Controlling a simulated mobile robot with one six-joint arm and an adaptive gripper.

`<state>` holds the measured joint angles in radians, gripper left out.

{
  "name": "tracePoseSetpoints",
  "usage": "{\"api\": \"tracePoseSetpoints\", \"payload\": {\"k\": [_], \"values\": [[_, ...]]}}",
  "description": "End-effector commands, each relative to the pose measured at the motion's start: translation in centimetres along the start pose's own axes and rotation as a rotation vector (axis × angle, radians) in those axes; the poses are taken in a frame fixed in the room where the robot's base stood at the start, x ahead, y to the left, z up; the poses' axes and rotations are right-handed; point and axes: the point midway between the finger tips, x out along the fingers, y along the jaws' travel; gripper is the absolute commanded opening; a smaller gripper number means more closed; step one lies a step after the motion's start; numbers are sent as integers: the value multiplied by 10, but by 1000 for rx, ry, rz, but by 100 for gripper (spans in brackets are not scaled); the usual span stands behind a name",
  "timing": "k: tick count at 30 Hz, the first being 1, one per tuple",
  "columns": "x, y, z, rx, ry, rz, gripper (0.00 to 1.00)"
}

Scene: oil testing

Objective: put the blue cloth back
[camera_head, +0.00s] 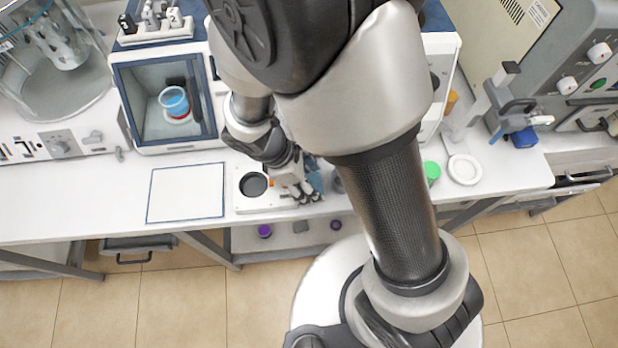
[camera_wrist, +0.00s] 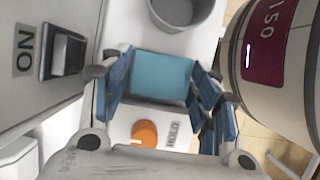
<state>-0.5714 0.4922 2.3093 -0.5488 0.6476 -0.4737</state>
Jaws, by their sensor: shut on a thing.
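The blue cloth (camera_wrist: 160,77) shows in the wrist view as a light blue square between the fingers of my gripper (camera_wrist: 160,95). My gripper is shut on it. In the head view my gripper (camera_head: 301,192) hangs at the front of the white bench, and a bit of the blue cloth (camera_head: 316,181) shows just right of the fingers. My arm hides the bench to the right. I cannot tell whether the cloth touches the surface below.
A white plate device with a dark round well (camera_head: 253,184) is left of my gripper. The wrist view shows an orange knob (camera_wrist: 144,133), a grey cup (camera_wrist: 178,10), a switch (camera_wrist: 63,53) and a cylinder with a red display (camera_wrist: 268,40). A blue-rimmed white mat (camera_head: 187,193) lies left.

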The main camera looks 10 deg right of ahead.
Motion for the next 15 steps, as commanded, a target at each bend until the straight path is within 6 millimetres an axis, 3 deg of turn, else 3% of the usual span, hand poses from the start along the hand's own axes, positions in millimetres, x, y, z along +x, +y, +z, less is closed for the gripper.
{"api": "tracePoseSetpoints", "payload": {"k": [11,12,15], "values": [[4,0,-2,0,0,1,37],[4,0,-2,0,0,1,58],[3,0,-2,0,0,1,64]]}}
